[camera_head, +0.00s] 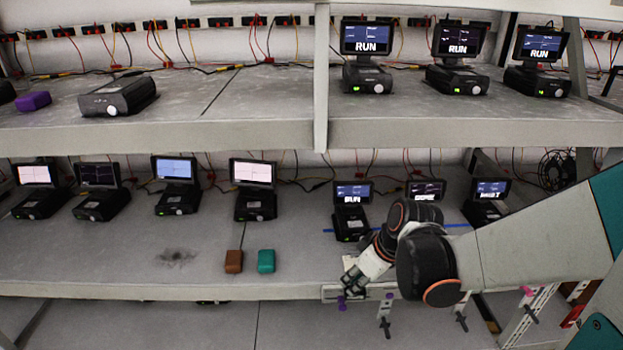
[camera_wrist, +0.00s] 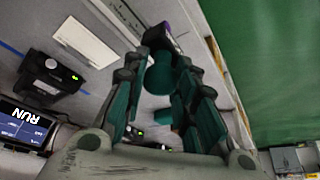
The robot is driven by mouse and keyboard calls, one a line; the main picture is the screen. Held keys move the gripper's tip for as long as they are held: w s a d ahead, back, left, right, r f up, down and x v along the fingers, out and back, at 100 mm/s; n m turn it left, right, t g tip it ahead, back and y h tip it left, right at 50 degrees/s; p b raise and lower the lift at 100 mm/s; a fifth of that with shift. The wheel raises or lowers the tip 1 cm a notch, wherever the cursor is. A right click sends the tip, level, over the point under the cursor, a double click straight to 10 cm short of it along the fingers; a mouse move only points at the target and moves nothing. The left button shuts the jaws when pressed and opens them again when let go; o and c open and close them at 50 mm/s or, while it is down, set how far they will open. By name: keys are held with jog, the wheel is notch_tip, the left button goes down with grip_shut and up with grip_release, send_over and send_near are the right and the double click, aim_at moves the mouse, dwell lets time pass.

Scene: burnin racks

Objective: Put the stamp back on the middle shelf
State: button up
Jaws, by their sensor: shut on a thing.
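My gripper (camera_head: 352,280) is at the front edge of the middle shelf (camera_head: 120,268), right of centre. A small purple end (camera_head: 341,302) shows just below the fingertips in the head view. A pale holder strip (camera_head: 330,293) runs along the shelf edge beside the gripper, with dark stamp-like pieces (camera_head: 384,325) hanging further right. I cannot tell whether the held piece touches the strip.
A brown block (camera_head: 234,261) and a teal block (camera_head: 266,261) sit near the shelf's front, left of my gripper. Several screen devices (camera_head: 350,212) stand behind. A purple block (camera_head: 33,101) is on the upper shelf. The upper shelf edge (camera_head: 200,137) overhangs.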

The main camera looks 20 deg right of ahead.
jog(key=shift+a+r, duration=0.15)
jog(key=shift+r, duration=0.2)
jog(key=shift+w+a+f+b, duration=0.5)
jog(key=shift+w+a, duration=0.8)
jog(key=shift+w, duration=1.3)
jog(key=shift+w+a+f+b, duration=0.25)
jog(key=shift+w+a+f, duration=0.75)
jog(key=shift+w, duration=1.65)
jog(key=shift+w+a+f+b, duration=0.35)
jog(key=shift+w+a, duration=1.25)
jog(key=shift+w, duration=1)
jog(key=o, duration=0.9)
